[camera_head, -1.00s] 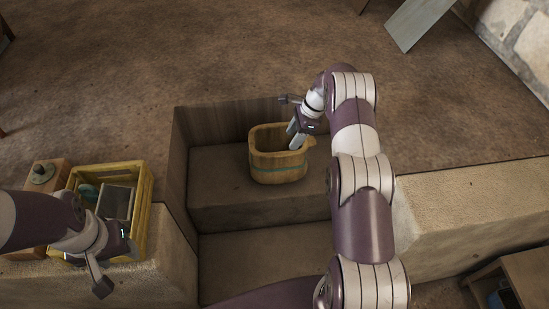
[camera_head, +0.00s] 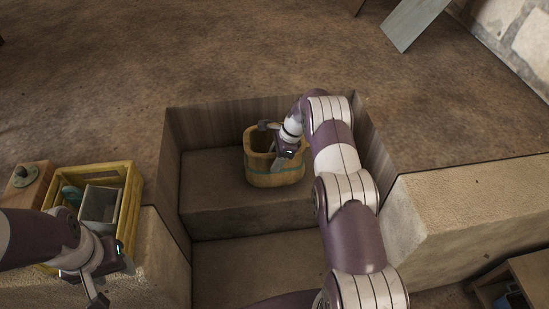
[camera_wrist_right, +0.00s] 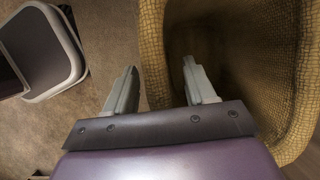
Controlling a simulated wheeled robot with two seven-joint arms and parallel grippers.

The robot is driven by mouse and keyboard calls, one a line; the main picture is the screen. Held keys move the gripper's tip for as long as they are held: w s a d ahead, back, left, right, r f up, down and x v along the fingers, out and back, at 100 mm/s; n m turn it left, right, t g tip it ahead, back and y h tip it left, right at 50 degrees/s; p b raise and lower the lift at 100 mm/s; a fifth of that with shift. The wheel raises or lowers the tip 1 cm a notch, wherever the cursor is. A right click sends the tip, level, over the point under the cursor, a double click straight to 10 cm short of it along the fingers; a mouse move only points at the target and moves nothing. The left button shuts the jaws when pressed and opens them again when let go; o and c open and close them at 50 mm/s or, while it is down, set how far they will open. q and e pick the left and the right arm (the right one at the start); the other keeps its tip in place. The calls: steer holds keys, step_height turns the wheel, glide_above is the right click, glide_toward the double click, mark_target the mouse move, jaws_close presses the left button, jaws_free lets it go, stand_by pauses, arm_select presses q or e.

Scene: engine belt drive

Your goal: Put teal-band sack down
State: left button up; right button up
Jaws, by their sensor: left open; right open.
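The teal-band sack (camera_head: 264,177) is a tan, open-topped, basket-like container with a thin teal stripe. It stands upright on the upper step of the sunken pit. My right gripper (camera_head: 274,147) is open at the sack's top opening. In the right wrist view, the fingers (camera_wrist_right: 160,88) are spread on either side of the woven rim (camera_wrist_right: 152,50), one outside and one over the dark inside of the sack (camera_wrist_right: 228,55). Whether they touch it I cannot tell. My left gripper (camera_head: 110,284) is open and empty, at the lower left by the yellow crate.
The yellow crate (camera_head: 131,195) holds a grey box (camera_head: 101,205) and a teal item. A wooden block with a knob (camera_head: 28,176) stands beside it. Pit walls (camera_head: 172,165) enclose the step. A wooden shelf (camera_head: 535,270) is at lower right.

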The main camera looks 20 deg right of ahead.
steer(key=shift+f, duration=0.25)
stand_by(0.3)
jaws_close()
